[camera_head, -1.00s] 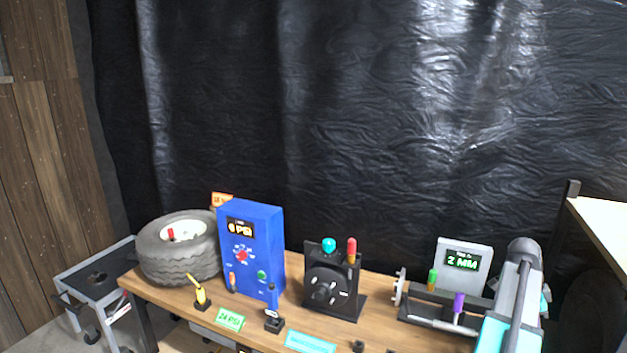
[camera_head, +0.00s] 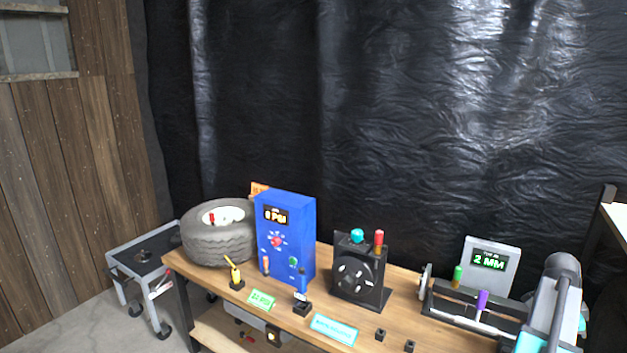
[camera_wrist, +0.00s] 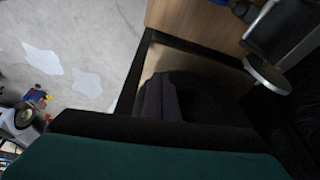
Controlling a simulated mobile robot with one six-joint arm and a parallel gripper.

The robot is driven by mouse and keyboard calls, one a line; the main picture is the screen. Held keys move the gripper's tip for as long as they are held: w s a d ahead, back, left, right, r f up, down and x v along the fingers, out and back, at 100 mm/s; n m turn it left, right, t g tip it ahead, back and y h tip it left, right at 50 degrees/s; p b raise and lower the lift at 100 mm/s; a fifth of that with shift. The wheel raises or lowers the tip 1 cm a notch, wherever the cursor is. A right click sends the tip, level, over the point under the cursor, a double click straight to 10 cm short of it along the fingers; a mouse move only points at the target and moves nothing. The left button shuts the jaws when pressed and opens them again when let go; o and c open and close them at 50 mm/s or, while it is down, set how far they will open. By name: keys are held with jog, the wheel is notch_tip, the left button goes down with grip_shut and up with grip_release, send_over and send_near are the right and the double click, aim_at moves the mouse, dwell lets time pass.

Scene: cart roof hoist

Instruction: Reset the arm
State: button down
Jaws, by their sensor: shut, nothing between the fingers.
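My gripper (camera_wrist: 163,98) shows in the wrist view as dark fingers held together, with nothing seen between them. Below it, a black and dark green part of my own body fills the lower part of that view. My arm (camera_head: 548,310), grey and teal, stands at the right edge of the head view, in front of the right part of the bench. The gripper itself cannot be made out in the head view.
The wooden bench (camera_head: 408,311) carries a tyre (camera_head: 218,243), a blue PSI box (camera_head: 287,240), a black dial unit (camera_head: 358,275) and a machine with a "2 MM" display (camera_head: 490,261). A cart (camera_head: 146,262) stands left. Floor (camera_wrist: 95,35) is open in the wrist view.

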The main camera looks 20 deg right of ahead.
jog(key=w+a+f+n+t, duration=0.1)
jog(key=w+a+f+n, duration=0.35)
jog(key=w+a, duration=0.45)
jog(key=w+a+f+n+t+y, duration=0.1)
jog(key=w+a+f+n, duration=0.5)
jog(key=a, duration=0.5)
jog(key=w+a+f+n, duration=0.3)
jog(key=w+a+f, duration=0.1)
jog(key=w+a, duration=0.45)
jog(key=a+f+n+y, duration=0.1)
jog(key=a+f+n, duration=0.3)
jog(key=a, duration=0.8)
jog(key=a+f+n, duration=0.3)
jog(key=a+n, duration=0.2)
jog(key=a, duration=0.7)
jog(key=a+f+n+y, duration=0.1)
jog(key=a+f+n, duration=0.3)
jog(key=a, duration=0.8)
jog(key=s+f+g+b, duration=0.5)
jog(key=s+f+b, duration=0.5)
jog(key=s+f, duration=1.5)
notch_tip(320, 180, down, 3)
jog(key=shift+s+d+r, duration=0.2)
jog(key=shift+s+d, duration=0.05)
jog(key=shift+s, duration=0.1)
jog(key=shift+d, duration=0.1)
